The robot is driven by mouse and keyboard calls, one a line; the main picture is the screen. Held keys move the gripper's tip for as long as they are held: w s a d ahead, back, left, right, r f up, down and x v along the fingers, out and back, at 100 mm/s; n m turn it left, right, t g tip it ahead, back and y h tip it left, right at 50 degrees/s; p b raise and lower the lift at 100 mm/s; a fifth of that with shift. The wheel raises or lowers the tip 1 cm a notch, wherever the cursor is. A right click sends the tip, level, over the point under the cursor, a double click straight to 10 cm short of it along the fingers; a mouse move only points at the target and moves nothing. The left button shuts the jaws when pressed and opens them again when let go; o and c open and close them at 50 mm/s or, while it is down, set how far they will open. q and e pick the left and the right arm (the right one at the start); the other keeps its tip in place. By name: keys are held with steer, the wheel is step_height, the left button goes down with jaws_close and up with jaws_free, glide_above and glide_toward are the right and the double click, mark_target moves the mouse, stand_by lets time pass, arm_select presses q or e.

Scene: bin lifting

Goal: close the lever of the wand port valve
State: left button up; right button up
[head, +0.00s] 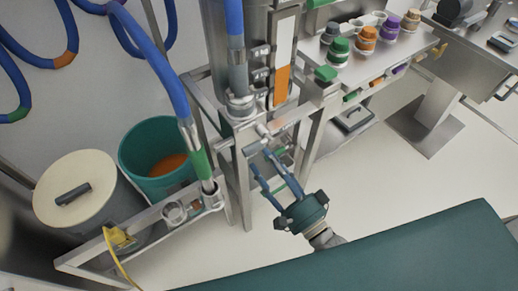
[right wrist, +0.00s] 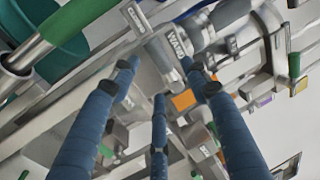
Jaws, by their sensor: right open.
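A steel pipe fitting labelled "WAND" (right wrist: 178,43) shows at the top middle of the right wrist view, just beyond my fingertips. In the head view the steel valve fittings (head: 252,147) sit on the frame below the clear column. I cannot clearly make out the valve's lever or its position. My right gripper (head: 262,160), with blue fingers, reaches up to these fittings from below. In the right wrist view its fingers (right wrist: 160,80) are spread and hold nothing; I cannot tell whether a tip touches the metal. My left gripper is not in view.
A green bin (head: 160,150) and a grey bin with a cream lid (head: 75,187) stand at the left. A blue hose (head: 165,70) runs to the frame. A steel bench (head: 375,65) with coloured knobs is at the right. A green surface (head: 390,250) fills the front.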

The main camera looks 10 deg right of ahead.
steer(key=v, duration=0.6)
steer(key=shift+s, duration=0.2)
steer(key=s+d+f+n+g+h, duration=0.1)
steer(key=d+f+n+g, duration=0.15)
steer(key=f, duration=0.85)
steer(key=s+d+f+n+g+h, duration=0.2)
steer(key=f+n+g, duration=0.15)
steer(key=f, duration=0.75)
steer(key=s+d+f+n+g+h, duration=0.1)
steer(key=d+f+n+g, duration=0.2)
steer(key=f, duration=0.8)
steer(key=s+f+n+g+h, duration=0.1)
steer(key=s+f+n+g, duration=0.2)
steer(key=s+f, duration=0.6)
steer(key=s+d+f+n+g+h, duration=0.1)
steer(key=s+f+n+g, duration=0.3)
steer(key=s+f, duration=0.5)
steer(key=s+g+h, duration=0.1)
steer(key=s+g, duration=0.1)
steer(key=s, duration=0.6)
steer(key=shift+n, duration=0.3)
